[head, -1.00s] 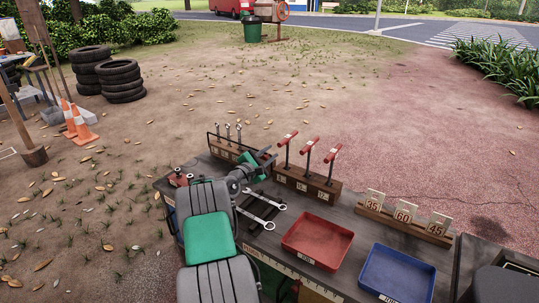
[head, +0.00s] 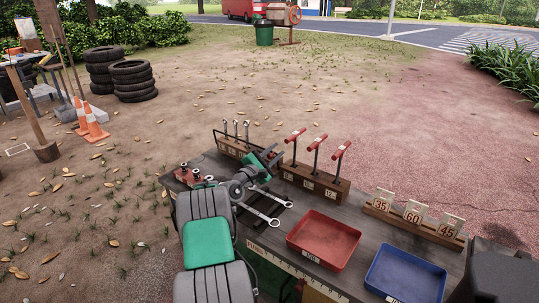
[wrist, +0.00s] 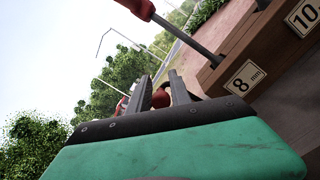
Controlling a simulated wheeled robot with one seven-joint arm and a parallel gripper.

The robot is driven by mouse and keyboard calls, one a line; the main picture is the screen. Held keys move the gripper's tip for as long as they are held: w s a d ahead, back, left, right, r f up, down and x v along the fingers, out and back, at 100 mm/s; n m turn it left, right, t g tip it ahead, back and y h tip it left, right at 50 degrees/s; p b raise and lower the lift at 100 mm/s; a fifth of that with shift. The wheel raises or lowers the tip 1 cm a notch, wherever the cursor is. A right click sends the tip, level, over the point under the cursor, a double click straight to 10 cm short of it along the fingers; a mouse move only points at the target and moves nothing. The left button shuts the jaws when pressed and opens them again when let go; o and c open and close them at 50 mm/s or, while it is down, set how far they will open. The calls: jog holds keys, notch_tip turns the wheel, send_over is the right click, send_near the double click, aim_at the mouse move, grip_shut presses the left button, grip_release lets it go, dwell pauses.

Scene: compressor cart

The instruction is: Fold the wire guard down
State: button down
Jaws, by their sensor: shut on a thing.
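My gripper (head: 273,154) is over the back left of the workbench, behind the two flat spanners. In the wrist view its two dark fingers (wrist: 172,88) are closed around a small red knob (wrist: 160,98). A thin dark wire frame, seemingly the wire guard (head: 214,137), stands at the wooden rack of upright spanners (head: 236,151), just left of my gripper. Its right part is hard to make out behind the gripper. I cannot see clearly how the knob joins the wire.
A rack with several red-handled T-shaped tools (head: 315,181) stands close right of my gripper. Two spanners (head: 262,208) lie in front. A red tray (head: 323,240), a blue tray (head: 403,274) and a number-card rack (head: 412,219) are further right. Small red-topped parts (head: 195,175) sit at left.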

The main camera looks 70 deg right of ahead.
jog(key=c, duration=1.3)
grip_release()
jog(key=shift+w+f, duration=0.1)
jog(key=shift+f, duration=0.1)
jog(key=v, duration=0.7)
jog(key=shift+a+f+p, duration=0.1)
jog(key=shift+a+p, duration=0.25)
